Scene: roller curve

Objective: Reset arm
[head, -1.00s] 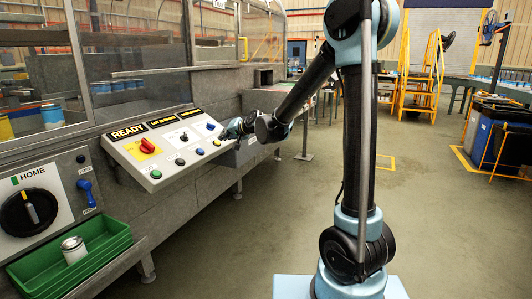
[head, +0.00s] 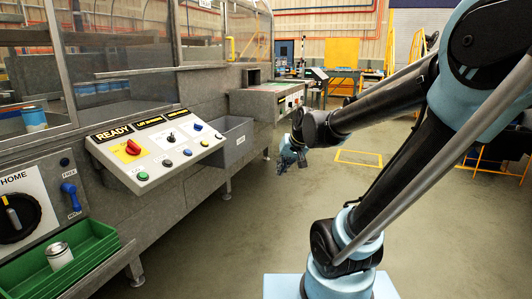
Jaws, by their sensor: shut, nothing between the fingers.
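My gripper (head: 287,163) hangs at the end of my arm in the middle of the head view. It points downward over the open floor, to the right of the machine front. It is shut and holds nothing. It is small in the picture and apart from the control panel (head: 118,162) and the grey bin (head: 232,141). My arm reaches across from the right side of the view, and its upper links hide part of the background.
Bare concrete floor (head: 225,240) lies in the middle. A yellow floor outline (head: 358,161) lies farther back.

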